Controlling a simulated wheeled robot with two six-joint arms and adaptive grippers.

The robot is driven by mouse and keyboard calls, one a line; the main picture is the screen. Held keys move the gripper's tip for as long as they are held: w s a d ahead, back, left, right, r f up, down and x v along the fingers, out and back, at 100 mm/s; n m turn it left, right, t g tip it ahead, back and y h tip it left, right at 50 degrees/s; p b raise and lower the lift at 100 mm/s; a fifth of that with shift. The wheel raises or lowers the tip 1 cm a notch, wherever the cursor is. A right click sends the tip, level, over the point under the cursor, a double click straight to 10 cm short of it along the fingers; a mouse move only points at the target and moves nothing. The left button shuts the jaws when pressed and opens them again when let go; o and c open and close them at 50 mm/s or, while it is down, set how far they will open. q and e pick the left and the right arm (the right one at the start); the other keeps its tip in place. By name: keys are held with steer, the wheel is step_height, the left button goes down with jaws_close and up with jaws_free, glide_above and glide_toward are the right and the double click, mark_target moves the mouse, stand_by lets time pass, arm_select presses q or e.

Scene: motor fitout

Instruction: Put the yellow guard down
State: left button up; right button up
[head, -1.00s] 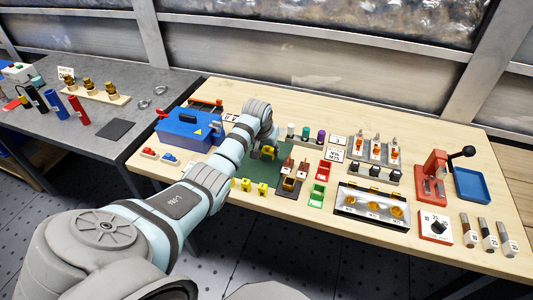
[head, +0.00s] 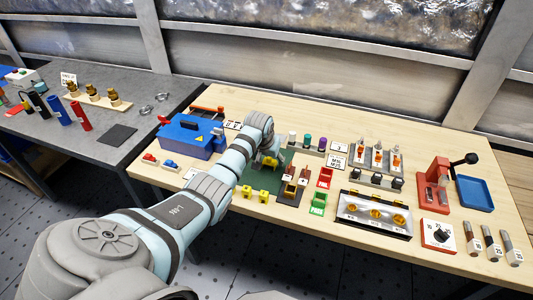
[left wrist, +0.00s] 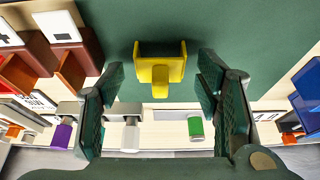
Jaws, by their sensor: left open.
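In the left wrist view a yellow guard (left wrist: 160,73) rests on the green mat (left wrist: 225,30), with its tab toward me. My left gripper (left wrist: 161,82) is open, one finger on each side of the guard with a visible gap on both sides. In the head view my left gripper (head: 268,158) is over the mat (head: 288,158), and its wrist hides part of it. The yellow guard also shows there (head: 271,161), partly covered by the gripper. My right gripper is not in view.
Two more yellow guards (head: 254,192) stand near the table's front edge. A blue box (head: 190,138) is to the left. A row of coloured cylinders (head: 307,141) stands behind.

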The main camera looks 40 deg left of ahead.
arm_select(q)
steer(key=p+v, duration=0.3)
steer(key=v, duration=0.8)
steer(key=shift+r, duration=0.35)
